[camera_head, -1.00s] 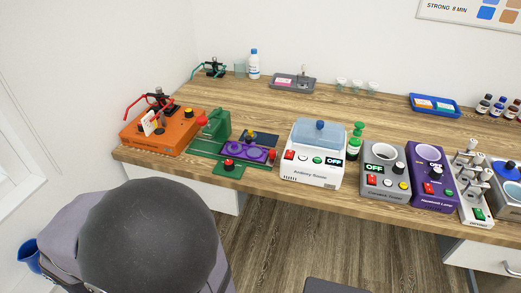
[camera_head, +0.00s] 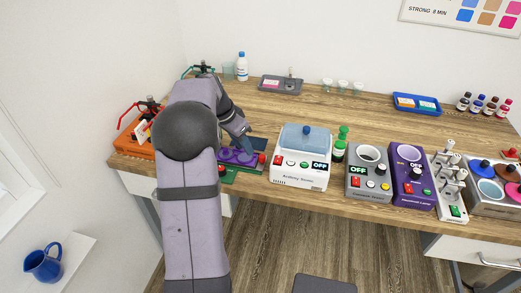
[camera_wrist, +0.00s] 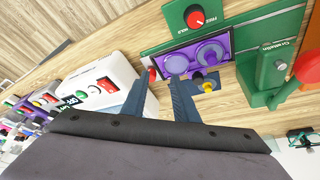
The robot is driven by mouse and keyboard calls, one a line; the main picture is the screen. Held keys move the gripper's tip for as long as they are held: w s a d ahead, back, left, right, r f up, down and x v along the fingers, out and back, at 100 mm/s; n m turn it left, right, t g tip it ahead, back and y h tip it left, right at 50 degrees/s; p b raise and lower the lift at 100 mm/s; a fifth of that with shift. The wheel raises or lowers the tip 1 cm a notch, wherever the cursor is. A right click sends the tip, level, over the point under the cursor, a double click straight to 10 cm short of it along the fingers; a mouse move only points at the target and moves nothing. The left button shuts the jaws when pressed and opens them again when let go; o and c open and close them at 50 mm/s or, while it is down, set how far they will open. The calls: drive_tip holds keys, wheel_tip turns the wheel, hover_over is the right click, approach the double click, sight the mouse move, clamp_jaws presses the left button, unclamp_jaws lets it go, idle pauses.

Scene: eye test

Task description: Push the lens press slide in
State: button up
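The lens press has a green base (camera_head: 229,177), with a purple slide (camera_head: 237,157) that bears two round lens seats. A red knob (camera_head: 262,159) sits at the slide's right end. In the wrist view the purple slide (camera_wrist: 222,46) lies beside the green base (camera_wrist: 165,42) with its red dial. The red knob (camera_wrist: 152,73) shows close to my left fingertip; I cannot tell if they touch. My gripper (camera_wrist: 161,82) is open, its two fingers apart with nothing held. In the head view my gripper (camera_head: 244,141) is over the press's back right, and my arm hides much of the press.
A white device with a blue lid (camera_head: 302,165) stands just right of the press. An orange device (camera_head: 133,142) stands to the left, partly behind my arm. A dark plate with a yellow knob (camera_wrist: 210,82) lies beside the slide. The bench behind is mostly clear.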

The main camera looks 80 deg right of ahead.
sight(261, 156)
drive_tip(key=shift+m, duration=0.6)
drive_tip(key=shift+s+d+f+p, duration=0.4)
drive_tip(key=shift+s+d+f, duration=0.3)
drive_tip(key=shift+f, duration=0.35)
drive_tip(key=shift+s+d+f+p, duration=0.35)
drive_tip(key=shift+s+d+f, duration=0.2)
drive_tip(key=shift+s+f, duration=0.4)
drive_tip(key=shift+s+d+f+p, duration=0.4)
drive_tip(key=shift+s+d+f, duration=0.25)
drive_tip(key=shift+f, duration=0.5)
drive_tip(key=shift+w, duration=0.1)
clamp_jaws()
